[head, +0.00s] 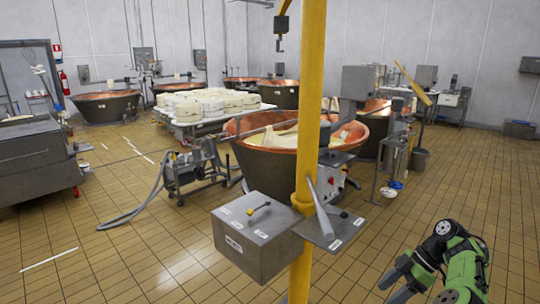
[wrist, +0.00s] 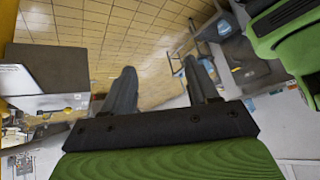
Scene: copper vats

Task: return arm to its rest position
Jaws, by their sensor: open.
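My gripper (head: 397,287) is at the lower right of the head view, held above the tiled floor on my green and grey arm. In the wrist view its two grey fingers (wrist: 165,88) stand apart with nothing between them. The gripper is open and empty. It is to the right of the yellow post and its grey control box, apart from both.
The yellow post (head: 309,120) carries a grey control box (head: 257,240) and a small shelf (head: 332,229). A copper vat (head: 270,160) stands behind it. A hose (head: 140,212) lies on the floor at left. Tiled floor (head: 460,190) is clear at right.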

